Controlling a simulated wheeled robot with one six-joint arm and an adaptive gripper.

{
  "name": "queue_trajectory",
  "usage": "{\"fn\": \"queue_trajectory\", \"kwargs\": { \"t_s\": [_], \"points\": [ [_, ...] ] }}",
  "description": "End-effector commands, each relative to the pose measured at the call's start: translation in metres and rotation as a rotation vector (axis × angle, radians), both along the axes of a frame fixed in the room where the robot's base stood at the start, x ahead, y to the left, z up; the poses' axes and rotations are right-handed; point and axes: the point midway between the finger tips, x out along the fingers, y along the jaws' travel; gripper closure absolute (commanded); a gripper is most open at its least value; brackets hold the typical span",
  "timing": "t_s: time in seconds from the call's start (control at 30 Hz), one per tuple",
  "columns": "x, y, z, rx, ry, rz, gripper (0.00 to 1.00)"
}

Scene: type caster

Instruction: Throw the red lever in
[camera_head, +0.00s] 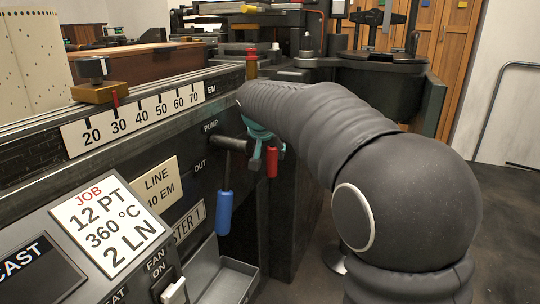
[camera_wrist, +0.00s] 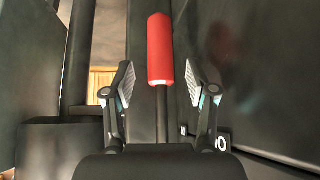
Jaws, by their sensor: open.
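The red lever's handle (camera_head: 272,162) hangs on the front of the dark machine, partly hidden by my gripper in the head view. In the wrist view, the red handle (camera_wrist: 160,45) stands upright in the picture, with its lower end level with the gap between my fingertips. My gripper (camera_wrist: 159,72) is open, with one finger on each side of the handle's line and visible gaps on both sides. In the head view my gripper (camera_head: 262,148) shows as a small teal and dark shape right at the handle, mostly behind my arm.
A blue-handled lever (camera_head: 224,212) hangs to the left, near the PUMP and OUT labels. Below it is an open grey tray (camera_head: 240,268). A numbered scale (camera_head: 135,117) and a job card (camera_head: 108,226) are at left. Dark panels flank my gripper closely in the wrist view.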

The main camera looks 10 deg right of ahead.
Motion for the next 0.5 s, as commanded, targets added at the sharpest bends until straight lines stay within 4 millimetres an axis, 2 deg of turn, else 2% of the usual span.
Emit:
{"fn": "queue_trajectory", "kwargs": {
  "t_s": [0.13,0.17,0.37,0.4,0.5],
  "points": [
    [0.000,0.000,0.000,0.000,0.000,0.000,0.43],
    [0.000,0.000,0.000,0.000,0.000,0.000,0.46],
    [-0.003,0.001,0.004,-0.035,0.023,0.054,0.96],
    [-0.004,0.001,0.007,-0.057,0.038,0.088,1.00],
    [-0.010,0.002,0.013,-0.130,0.088,0.204,1.00]
  ]
}}
